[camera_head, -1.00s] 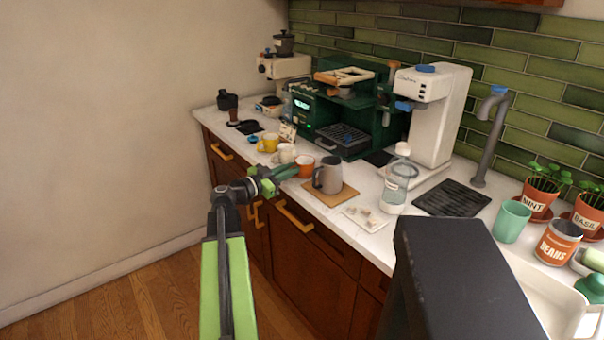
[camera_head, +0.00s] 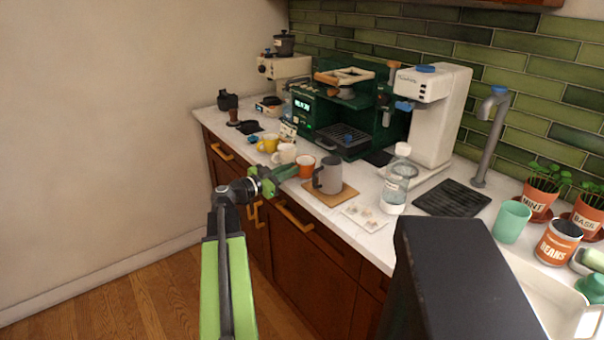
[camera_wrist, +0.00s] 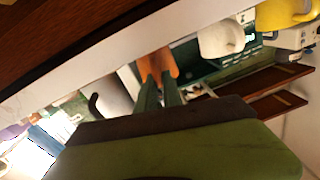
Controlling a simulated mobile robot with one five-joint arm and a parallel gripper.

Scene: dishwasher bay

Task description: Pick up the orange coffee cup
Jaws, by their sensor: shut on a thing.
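The orange coffee cup (camera_head: 306,168) stands upright near the front edge of the counter, between a white cup and a grey mug. In the wrist view the orange cup (camera_wrist: 158,62) lies at the tips of my green fingers. My gripper (camera_head: 290,171) reaches over the counter's edge from the left and touches the cup's near side. In the wrist view my gripper (camera_wrist: 161,82) is shut on the cup, with its fingertips close together at the wall. The exact contact on the cup is partly hidden by the fingers.
The grey mug (camera_head: 328,176) stands on a wooden board (camera_head: 337,196) just right. The white cup (camera_head: 284,153) and a yellow cup (camera_head: 267,143) stand just left and behind. A coffee machine (camera_head: 344,118) is behind. A glass bottle (camera_head: 394,188) stands farther right.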

